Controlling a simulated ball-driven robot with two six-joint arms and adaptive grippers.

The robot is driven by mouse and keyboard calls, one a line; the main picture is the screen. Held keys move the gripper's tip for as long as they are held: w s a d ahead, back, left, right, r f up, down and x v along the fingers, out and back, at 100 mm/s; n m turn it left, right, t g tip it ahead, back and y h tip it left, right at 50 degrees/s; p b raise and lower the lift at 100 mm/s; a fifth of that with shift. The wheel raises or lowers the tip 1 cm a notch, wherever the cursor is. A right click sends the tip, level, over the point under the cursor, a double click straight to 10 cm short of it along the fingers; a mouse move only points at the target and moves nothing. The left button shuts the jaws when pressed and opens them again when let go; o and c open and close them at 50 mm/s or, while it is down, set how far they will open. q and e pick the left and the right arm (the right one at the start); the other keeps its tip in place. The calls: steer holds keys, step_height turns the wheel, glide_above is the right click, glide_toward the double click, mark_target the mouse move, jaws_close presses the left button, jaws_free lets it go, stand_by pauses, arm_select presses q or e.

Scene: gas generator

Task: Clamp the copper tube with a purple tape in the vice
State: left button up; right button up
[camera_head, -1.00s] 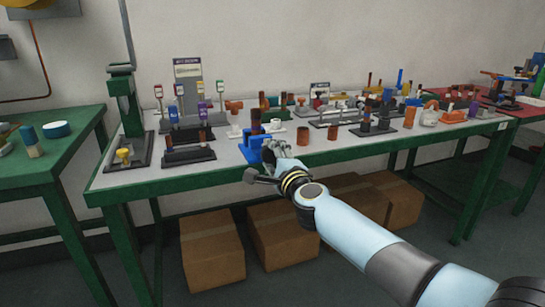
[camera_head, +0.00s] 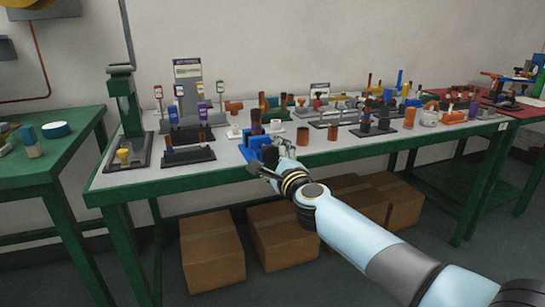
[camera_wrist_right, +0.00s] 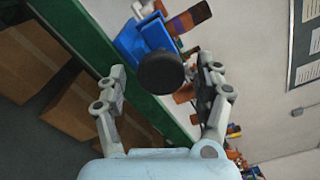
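The blue vice (camera_head: 250,146) stands at the front edge of the long table and also shows in the right wrist view (camera_wrist_right: 143,38). Its round black knob (camera_wrist_right: 160,73) faces my right gripper. A copper-brown tube (camera_head: 256,117) stands upright at the vice, with a darker lower part; in the wrist view the tube (camera_wrist_right: 188,19) appears at the jaws. My right gripper (camera_wrist_right: 163,88) is open, one finger on each side of the knob, with gaps visible. My left gripper is out of view.
A short copper ring (camera_head: 303,136) stands right of the vice. Dark racks with tubes (camera_head: 188,155) and a green press (camera_head: 123,100) stand to its left. White fittings lie close behind the vice. Cardboard boxes (camera_head: 212,255) sit under the table.

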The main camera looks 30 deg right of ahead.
stand_by(0.5)
steer(key=n+p, duration=0.1)
steer(key=n, duration=0.2)
steer(key=shift+r+n+p, duration=0.25)
steer(key=shift+n+p, duration=0.05)
steer(key=shift+p, duration=0.05)
steer(key=shift+f+n, duration=0.2)
steer(key=shift+n, duration=0.9)
steer(key=c, duration=1.2)
steer(key=shift+m, duration=1.5)
steer(key=m, duration=0.2)
steer(key=shift+m+b, duration=0.35)
steer(key=shift+m, duration=0.05)
